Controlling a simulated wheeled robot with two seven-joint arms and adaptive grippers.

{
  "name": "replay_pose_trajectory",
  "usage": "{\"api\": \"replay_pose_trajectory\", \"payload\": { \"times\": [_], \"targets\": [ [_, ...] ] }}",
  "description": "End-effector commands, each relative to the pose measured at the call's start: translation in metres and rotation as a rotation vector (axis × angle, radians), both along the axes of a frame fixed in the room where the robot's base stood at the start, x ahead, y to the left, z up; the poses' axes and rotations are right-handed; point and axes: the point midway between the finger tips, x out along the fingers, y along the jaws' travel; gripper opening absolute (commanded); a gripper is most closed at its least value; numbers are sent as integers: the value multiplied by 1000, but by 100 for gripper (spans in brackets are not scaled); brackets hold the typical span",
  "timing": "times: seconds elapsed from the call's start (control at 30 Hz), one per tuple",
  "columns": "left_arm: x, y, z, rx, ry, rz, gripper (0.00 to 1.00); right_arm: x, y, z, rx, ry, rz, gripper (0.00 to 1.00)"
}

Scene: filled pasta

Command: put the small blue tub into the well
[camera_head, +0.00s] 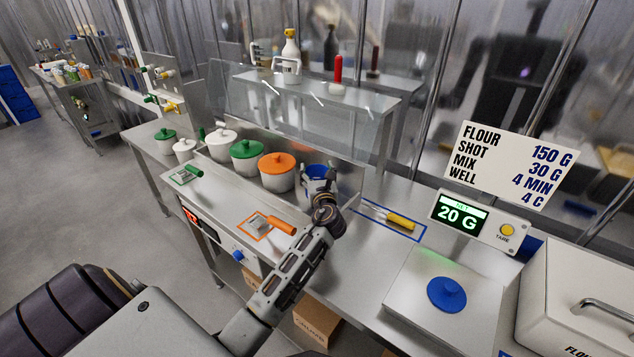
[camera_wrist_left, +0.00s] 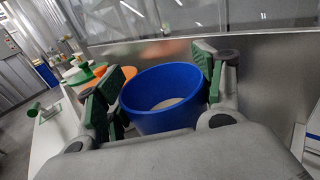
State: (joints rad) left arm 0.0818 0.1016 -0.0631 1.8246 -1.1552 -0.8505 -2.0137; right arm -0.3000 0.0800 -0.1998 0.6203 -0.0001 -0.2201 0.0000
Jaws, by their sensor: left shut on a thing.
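The small blue tub (camera_head: 313,172) is at the right end of the row of tubs, right of the orange-lidded tub. It has no lid on it, and in the left wrist view (camera_wrist_left: 135,117) its blue wall and pale inside show. My left gripper (camera_head: 324,190) is shut on the tub, one green-padded finger at each side of it, as the left wrist view shows (camera_wrist_left: 160,88). The gripper and wrist hide the tub's lower part, so I cannot tell whether it is in the well or above it. My right gripper is not in view.
White-lidded (camera_head: 221,144), green-lidded (camera_head: 246,152) and orange-lidded (camera_head: 277,170) tubs stand close on the left. A clear guard (camera_head: 290,115) rises behind. A yellow-handled tool (camera_head: 400,220) lies to the right. A blue lid (camera_head: 446,294) lies on the scale (camera_head: 415,310), whose display reads 20 G.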

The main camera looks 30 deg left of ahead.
Motion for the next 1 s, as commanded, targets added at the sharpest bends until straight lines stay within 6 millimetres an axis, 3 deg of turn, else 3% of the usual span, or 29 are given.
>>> {"api": "replay_pose_trajectory", "payload": {
  "times": [0.17, 0.5, 0.97, 1.0],
  "targets": [
    [0, 0, -5, -1, -1, 0, 16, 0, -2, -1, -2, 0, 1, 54],
    [0, 0, -36, 1, 1, 0, 16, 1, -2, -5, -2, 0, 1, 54],
    [0, 0, -39, 0, -1, -1, 16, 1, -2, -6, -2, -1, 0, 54],
    [0, 0, -40, -1, -1, -1, 69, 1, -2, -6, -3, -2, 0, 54]
  ]
}}
